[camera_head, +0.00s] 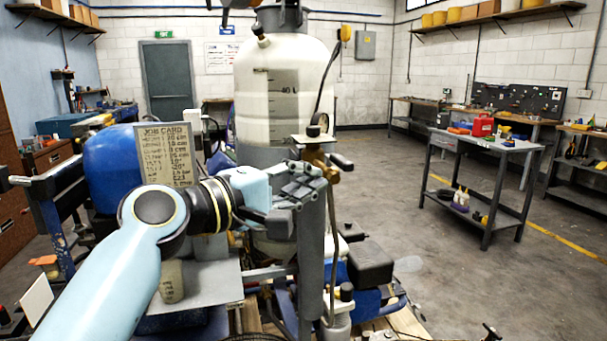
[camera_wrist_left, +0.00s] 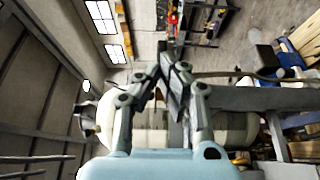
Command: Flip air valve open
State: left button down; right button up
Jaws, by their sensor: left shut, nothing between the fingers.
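The likely air valve is a brass fitting (camera_head: 316,150) with a black knob on top and a dark lever (camera_head: 341,162) pointing right. It sits at the top of a grey upright post (camera_head: 311,240), in front of the white tank (camera_head: 285,75). My left gripper (camera_head: 322,173) comes in from the left. Its closed, empty fingertips are beside the brass fitting, overlapping it in the picture; I cannot tell whether they touch. The left wrist view shows the closed fingers (camera_wrist_left: 172,72) in the middle, partly hiding what lies behind. My right gripper is out of view.
A grey cart (camera_head: 484,150) with a red case (camera_head: 482,126) stands at the right. Open concrete floor (camera_head: 400,190) lies between. A hose runs down beside the post.

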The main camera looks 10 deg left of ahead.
pick_arm(q)
jog(key=s, duration=0.4)
jog(key=shift+s+d+b, duration=0.3)
jog(key=shift+d, duration=0.1)
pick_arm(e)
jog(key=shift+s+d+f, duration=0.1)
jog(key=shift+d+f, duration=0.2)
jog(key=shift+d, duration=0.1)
